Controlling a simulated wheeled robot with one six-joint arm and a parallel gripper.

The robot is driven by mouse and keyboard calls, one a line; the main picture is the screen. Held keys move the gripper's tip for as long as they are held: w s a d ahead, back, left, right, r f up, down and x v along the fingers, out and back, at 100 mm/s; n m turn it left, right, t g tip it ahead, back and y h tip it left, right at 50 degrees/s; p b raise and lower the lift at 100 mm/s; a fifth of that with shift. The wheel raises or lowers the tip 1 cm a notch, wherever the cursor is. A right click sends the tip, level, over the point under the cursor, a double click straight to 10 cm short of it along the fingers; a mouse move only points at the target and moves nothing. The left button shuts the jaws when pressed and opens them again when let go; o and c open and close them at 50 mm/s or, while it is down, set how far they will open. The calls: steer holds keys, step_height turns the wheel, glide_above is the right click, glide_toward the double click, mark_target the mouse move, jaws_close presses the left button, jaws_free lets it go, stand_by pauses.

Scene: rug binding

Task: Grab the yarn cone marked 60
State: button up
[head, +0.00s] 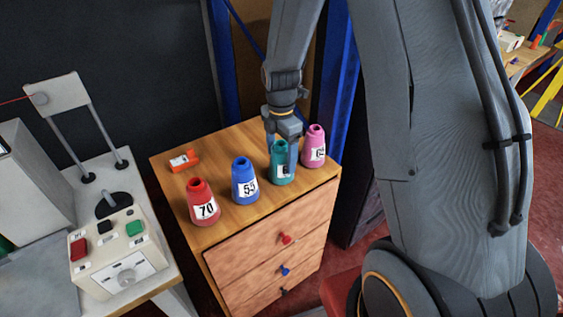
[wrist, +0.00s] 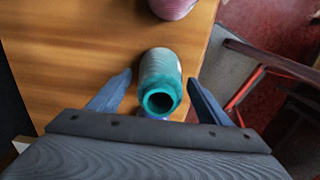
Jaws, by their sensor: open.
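A teal yarn cone (head: 281,172) stands upright on the wooden cabinet top. Its white label is partly covered by a finger, and only part of a figure like a 6 shows. My gripper (head: 281,158) is open and lowered over this cone. In the wrist view the teal cone (wrist: 160,75) stands between the two spread fingers, with gaps on both sides. A pink cone (head: 314,146) stands just to the right, its label angled and hard to read. A blue cone (head: 245,180) has a label that looks like 55. A red cone (head: 203,202) is marked 70.
The cabinet top (head: 227,150) has bare wood behind the cones. An orange object (head: 184,160) with a white label lies at its back left. A control box (head: 118,252) with coloured buttons is at the left. A blue post (head: 344,75) rises behind the cabinet.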

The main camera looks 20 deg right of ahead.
steer(key=shift+f, duration=0.6)
steer(key=shift+c, duration=0.4)
steer(key=c, duration=1.3)
steer(key=shift+r, duration=0.1)
